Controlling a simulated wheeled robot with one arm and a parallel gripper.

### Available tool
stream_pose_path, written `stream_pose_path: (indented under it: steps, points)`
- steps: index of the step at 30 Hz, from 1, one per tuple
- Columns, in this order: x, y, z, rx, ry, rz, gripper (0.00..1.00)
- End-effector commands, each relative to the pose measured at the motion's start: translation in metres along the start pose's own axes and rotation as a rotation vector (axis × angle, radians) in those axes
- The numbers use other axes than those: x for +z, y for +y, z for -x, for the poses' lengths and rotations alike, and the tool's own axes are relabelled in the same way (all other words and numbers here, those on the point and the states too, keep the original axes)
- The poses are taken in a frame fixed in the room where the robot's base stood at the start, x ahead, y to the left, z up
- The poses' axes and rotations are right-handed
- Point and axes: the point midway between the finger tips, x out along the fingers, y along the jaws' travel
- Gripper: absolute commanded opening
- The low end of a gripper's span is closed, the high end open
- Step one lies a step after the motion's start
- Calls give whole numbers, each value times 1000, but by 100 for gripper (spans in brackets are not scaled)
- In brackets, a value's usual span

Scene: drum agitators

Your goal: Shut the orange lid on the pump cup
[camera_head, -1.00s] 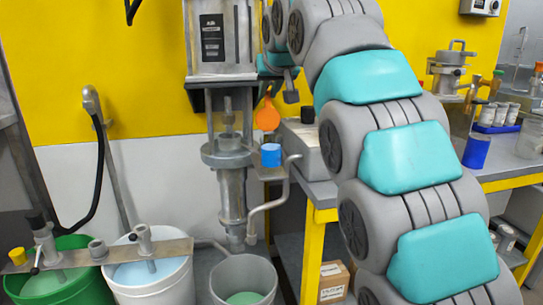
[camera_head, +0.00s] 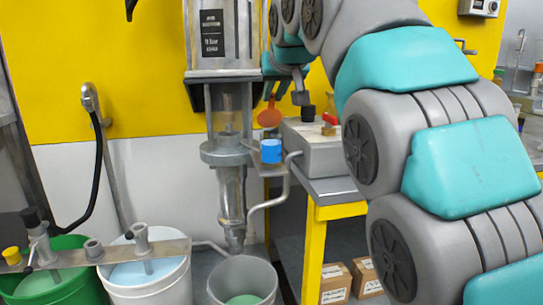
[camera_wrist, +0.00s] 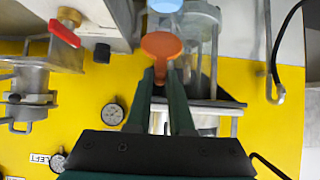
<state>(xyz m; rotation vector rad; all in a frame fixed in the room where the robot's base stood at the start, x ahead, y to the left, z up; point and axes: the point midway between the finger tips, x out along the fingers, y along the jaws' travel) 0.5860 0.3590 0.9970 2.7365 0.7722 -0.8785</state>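The orange lid (camera_head: 269,116) stands raised above the blue pump cup (camera_head: 271,151) on a bracket beside the metal pump. In the wrist view, the lid's round face (camera_wrist: 162,45) and its narrow tab lie at the tips of my gripper (camera_wrist: 162,76). The blue cup (camera_wrist: 165,5) is just beyond it at the top edge. My gripper's two dark green fingers flank the tab with a gap between them. Whether they press on the tab, I cannot tell. In the head view the gripper is small and partly hidden just above the lid.
The pump's cylinder (camera_head: 232,195) stands left of the cup. A grey box (camera_head: 315,148) with a red-handled valve (camera_head: 330,119) is close on the right, on a yellow-legged table (camera_head: 340,211). Buckets (camera_head: 150,285) stand below left.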

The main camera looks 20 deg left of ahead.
Motion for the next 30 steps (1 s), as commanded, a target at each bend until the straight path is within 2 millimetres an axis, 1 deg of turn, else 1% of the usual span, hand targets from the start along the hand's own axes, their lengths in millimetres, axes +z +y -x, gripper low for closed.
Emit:
stream_pose_path:
  steps: [1,2,13,23,30]
  points:
    - [7,0,0,0,-2,0,15]
    - [8,0,1,0,-2,0,15]
    - [9,0,4,0,0,0,15]
    - [34,0,8,0,1,1,15]
    - [34,0,10,0,0,1,15]
